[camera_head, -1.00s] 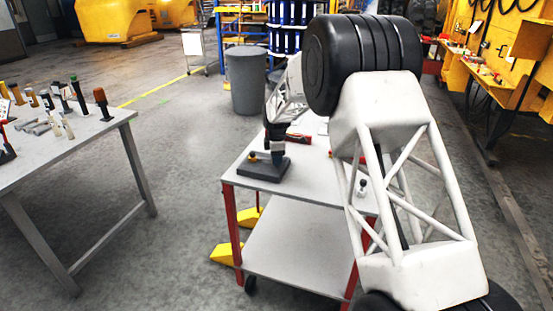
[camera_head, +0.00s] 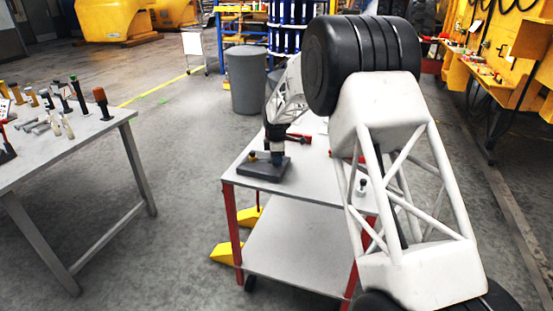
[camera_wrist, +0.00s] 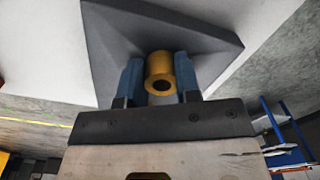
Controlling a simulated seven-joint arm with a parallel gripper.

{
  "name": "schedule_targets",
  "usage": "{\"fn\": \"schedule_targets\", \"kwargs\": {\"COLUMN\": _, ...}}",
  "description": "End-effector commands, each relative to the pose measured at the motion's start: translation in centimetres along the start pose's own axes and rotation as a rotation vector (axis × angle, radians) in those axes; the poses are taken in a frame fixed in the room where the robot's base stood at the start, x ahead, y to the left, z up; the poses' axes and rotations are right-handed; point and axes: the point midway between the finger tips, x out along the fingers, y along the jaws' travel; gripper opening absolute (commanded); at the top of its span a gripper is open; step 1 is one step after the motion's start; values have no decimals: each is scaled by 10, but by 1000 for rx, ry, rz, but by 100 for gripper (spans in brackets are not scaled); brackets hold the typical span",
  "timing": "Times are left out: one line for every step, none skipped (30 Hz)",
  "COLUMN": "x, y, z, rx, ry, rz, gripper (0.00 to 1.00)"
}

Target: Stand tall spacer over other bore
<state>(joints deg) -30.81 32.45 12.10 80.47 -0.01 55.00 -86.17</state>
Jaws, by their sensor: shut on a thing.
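The dark grey casting (camera_head: 262,172) lies flat on the cart top, with a small yellow piece (camera_head: 252,155) on its left part. My gripper (camera_head: 277,160) is low over the casting's right part. In the wrist view my gripper's two blue fingers (camera_wrist: 160,82) are shut on a brass-yellow cylinder, the tall spacer (camera_wrist: 159,64), with a round hole in its near end. The casting (camera_wrist: 115,50) is behind it. The spacer's far end and the bore under it are hidden, so I cannot tell whether it touches the casting.
The cart top (camera_head: 318,180) has a red tool (camera_head: 298,137) behind the casting and a small dark-topped piece (camera_head: 362,185) to the right. A grey table (camera_head: 70,150) with several upright pins stands at left. A grey bin (camera_head: 247,82) stands behind the cart.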

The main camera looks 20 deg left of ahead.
Motion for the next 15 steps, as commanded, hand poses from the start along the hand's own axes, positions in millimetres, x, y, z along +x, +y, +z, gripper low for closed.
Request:
{"fn": "schedule_targets", "kwargs": {"x": 0, "y": 0, "z": 0, "rx": 0, "ry": 0, "rz": 0, "gripper": 4}}
{"fn": "schedule_targets", "kwargs": {"x": 0, "y": 0, "z": 0, "rx": 0, "ry": 0, "rz": 0, "gripper": 4}}
{"fn": "schedule_targets", "kwargs": {"x": 1, "y": 0, "z": 0, "rx": 0, "ry": 0, "rz": 0, "gripper": 4}}
{"fn": "schedule_targets", "kwargs": {"x": 1, "y": 0, "z": 0, "rx": 0, "ry": 0, "rz": 0, "gripper": 4}}
{"fn": "schedule_targets", "kwargs": {"x": 1, "y": 0, "z": 0, "rx": 0, "ry": 0, "rz": 0, "gripper": 4}}
{"fn": "schedule_targets", "kwargs": {"x": 2, "y": 0, "z": 0, "rx": 0, "ry": 0, "rz": 0, "gripper": 4}}
{"fn": "schedule_targets", "kwargs": {"x": 2, "y": 0, "z": 0, "rx": 0, "ry": 0, "rz": 0, "gripper": 4}}
{"fn": "schedule_targets", "kwargs": {"x": 2, "y": 0, "z": 0, "rx": 0, "ry": 0, "rz": 0, "gripper": 4}}
{"fn": "schedule_targets", "kwargs": {"x": 2, "y": 0, "z": 0, "rx": 0, "ry": 0, "rz": 0, "gripper": 4}}
{"fn": "schedule_targets", "kwargs": {"x": 3, "y": 0, "z": 0, "rx": 0, "ry": 0, "rz": 0, "gripper": 4}}
{"fn": "schedule_targets", "kwargs": {"x": 3, "y": 0, "z": 0, "rx": 0, "ry": 0, "rz": 0, "gripper": 33}}
{"fn": "schedule_targets", "kwargs": {"x": 3, "y": 0, "z": 0, "rx": 0, "ry": 0, "rz": 0, "gripper": 40}}
{"fn": "schedule_targets", "kwargs": {"x": 3, "y": 0, "z": 0, "rx": 0, "ry": 0, "rz": 0, "gripper": 44}}
{"fn": "schedule_targets", "kwargs": {"x": 3, "y": 0, "z": 0, "rx": 0, "ry": 0, "rz": 0, "gripper": 49}}
{"fn": "schedule_targets", "kwargs": {"x": 3, "y": 0, "z": 0, "rx": 0, "ry": 0, "rz": 0, "gripper": 55}}
